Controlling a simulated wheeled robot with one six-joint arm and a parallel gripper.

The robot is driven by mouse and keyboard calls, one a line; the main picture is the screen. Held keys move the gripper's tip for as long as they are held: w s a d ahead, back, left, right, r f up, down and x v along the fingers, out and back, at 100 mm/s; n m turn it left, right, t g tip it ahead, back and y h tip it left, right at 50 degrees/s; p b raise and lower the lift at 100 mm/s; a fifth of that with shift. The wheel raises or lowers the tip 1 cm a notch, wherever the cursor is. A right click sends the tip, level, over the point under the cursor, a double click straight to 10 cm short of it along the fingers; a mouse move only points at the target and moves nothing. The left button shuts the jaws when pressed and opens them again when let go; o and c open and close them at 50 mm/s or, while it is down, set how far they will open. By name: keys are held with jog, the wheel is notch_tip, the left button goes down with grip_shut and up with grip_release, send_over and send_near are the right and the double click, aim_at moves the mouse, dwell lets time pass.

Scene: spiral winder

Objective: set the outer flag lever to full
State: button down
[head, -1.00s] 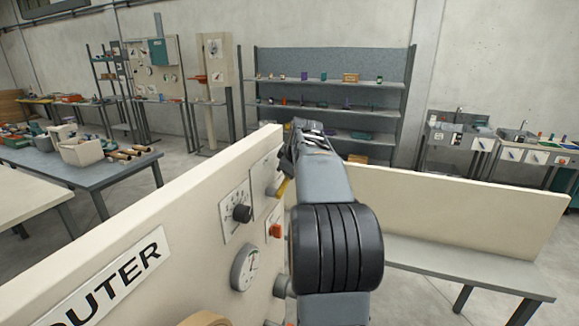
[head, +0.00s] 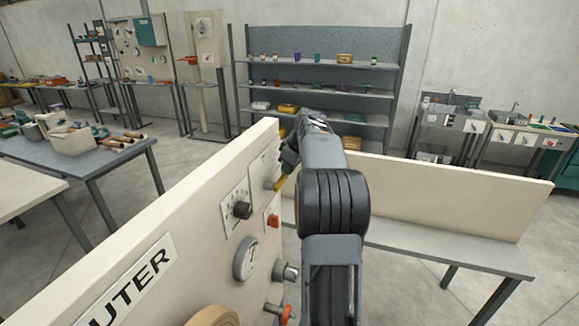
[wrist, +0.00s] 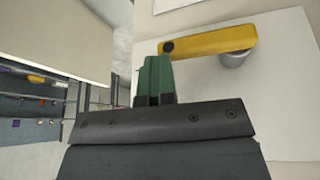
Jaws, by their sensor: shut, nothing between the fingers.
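The flag lever is a yellow handle on the cream panel marked "UTER" (head: 125,285). In the wrist view the yellow lever (wrist: 208,41) lies nearly level, its right end on a grey round hub (wrist: 236,59) and its free end with a dark spot to the left. In the head view the lever (head: 276,184) shows at the panel's far edge, partly behind my arm. My gripper (wrist: 155,76) is shut and empty, its green fingers just below the lever's free end. I cannot tell whether they touch it. In the head view my gripper (head: 288,160) is mostly hidden.
On the panel near the lever are a black knob (head: 242,210), a red switch (head: 273,221), a round gauge (head: 246,259) and a red-handled valve (head: 285,313). A low cream wall (head: 450,192) stands to the right above a grey bench (head: 440,250). Shelving stands behind.

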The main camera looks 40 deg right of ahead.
jog(key=shift+s+f, duration=0.1)
jog(key=shift+f, duration=0.35)
jog(key=v, duration=1.4)
jog(key=shift+r+b, duration=0.3)
jog(key=shift+r, duration=0.05)
jog(key=shift+a, duration=0.1)
